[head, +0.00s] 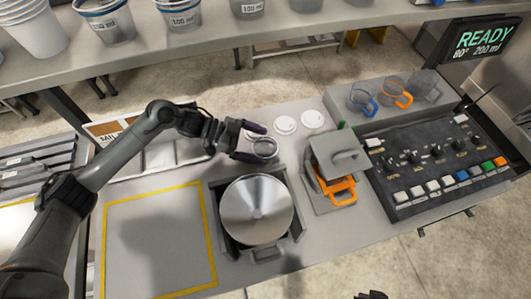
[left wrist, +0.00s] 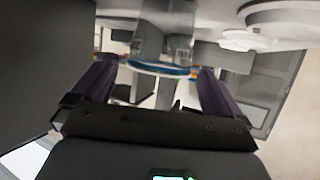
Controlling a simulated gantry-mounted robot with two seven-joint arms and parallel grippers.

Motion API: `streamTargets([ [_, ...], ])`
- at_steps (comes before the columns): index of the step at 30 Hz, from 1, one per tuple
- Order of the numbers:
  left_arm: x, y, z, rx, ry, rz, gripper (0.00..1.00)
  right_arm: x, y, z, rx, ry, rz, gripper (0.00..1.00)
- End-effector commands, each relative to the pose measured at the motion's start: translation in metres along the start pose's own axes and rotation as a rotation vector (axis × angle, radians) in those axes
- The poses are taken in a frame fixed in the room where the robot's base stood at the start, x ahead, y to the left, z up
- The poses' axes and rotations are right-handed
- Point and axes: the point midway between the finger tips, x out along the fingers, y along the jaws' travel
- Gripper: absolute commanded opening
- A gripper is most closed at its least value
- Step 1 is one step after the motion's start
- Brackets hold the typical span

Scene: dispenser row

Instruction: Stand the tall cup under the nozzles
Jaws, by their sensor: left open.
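A clear cup (head: 265,148) stands on the grey worktop behind the round metal lid. I cannot tell for sure that it is the tall cup. My left gripper (head: 258,143) is open, with one finger on the far side of the cup and one on the near side. In the left wrist view, the clear cup (left wrist: 163,45) with a blue-tinted rim shows between the spread fingers (left wrist: 155,85); contact cannot be told. A small dark part of my right gripper (head: 371,295) shows at the bottom edge. I cannot make out the nozzles.
White discs (head: 285,125) lie beside the cup. A metal funnel-shaped lid (head: 257,207) and a grey press with an orange part (head: 337,190) stand nearer. A button panel (head: 435,160) and mugs (head: 398,92) are at right. The yellow-outlined area (head: 150,245) is clear.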

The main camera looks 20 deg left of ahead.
Motion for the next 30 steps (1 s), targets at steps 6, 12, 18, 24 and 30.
streamTargets([
  [6,0.022,0.001,0.001,-0.001,0.002,0.002,1.00,0.001,-0.001,0.000,0.002,0.001,-0.002,0.00],
  [12,0.046,0.001,0.000,0.000,0.002,0.001,1.00,0.002,-0.002,0.000,0.006,0.002,-0.005,0.00],
  [18,0.050,0.001,0.001,0.000,-0.001,-0.001,1.00,0.002,-0.002,0.000,0.009,0.003,-0.007,0.00],
  [24,0.050,0.001,0.001,0.000,0.000,0.000,0.82,0.002,-0.002,0.000,0.009,0.003,-0.007,0.00],
  [30,0.050,0.001,0.001,0.000,0.000,0.000,0.51,0.002,-0.002,0.000,0.009,0.003,-0.007,0.00],
])
